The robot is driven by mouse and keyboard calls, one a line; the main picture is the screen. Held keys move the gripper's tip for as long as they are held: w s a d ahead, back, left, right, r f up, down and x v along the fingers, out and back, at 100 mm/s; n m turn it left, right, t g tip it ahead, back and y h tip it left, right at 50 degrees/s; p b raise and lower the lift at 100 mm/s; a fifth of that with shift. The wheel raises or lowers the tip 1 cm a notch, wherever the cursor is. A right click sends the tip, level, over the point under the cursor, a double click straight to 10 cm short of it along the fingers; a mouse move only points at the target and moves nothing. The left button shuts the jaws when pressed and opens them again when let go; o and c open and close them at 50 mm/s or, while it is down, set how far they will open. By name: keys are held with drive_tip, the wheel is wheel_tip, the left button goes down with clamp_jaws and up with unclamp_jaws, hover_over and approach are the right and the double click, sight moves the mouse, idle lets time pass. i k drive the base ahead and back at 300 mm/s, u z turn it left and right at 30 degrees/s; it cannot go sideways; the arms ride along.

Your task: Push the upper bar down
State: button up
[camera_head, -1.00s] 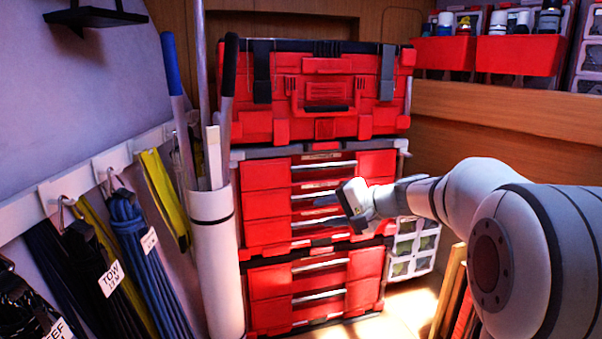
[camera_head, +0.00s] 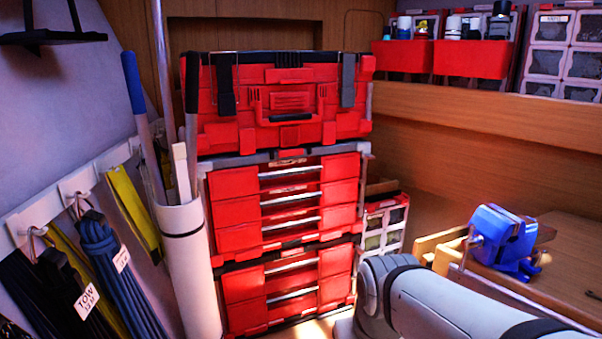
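A red tool chest stack (camera_head: 234,197) stands against the back wall, with silver horizontal bars across its drawer fronts. The topmost silver bar (camera_head: 292,173) runs across the top of the middle unit, just under the upper case (camera_head: 290,115). Several more bars sit below it, including one on the lower unit (camera_head: 290,266). The drawers look shut. I cannot tell for certain which bar is the task's upper bar. Part of my arm shows at the bottom right, below and right of the chest. My gripper is out of view, and nothing of mine covers the bars.
A white tube (camera_head: 190,270) holding poles stands close at the chest's left. Coiled lines (camera_head: 105,255) hang from a rail (camera_head: 60,200) at the left. A blue vise (camera_head: 503,238) sits on a wooden bench (camera_head: 560,275) at the right. A small organizer (camera_head: 383,225) is beside the chest.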

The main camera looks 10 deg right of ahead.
sight(362, 182)
drive_tip(key=k, duration=1.3)
drive_tip(key=z, duration=0.4)
drive_tip(key=i, duration=1.85)
drive_tip(key=u, duration=0.2)
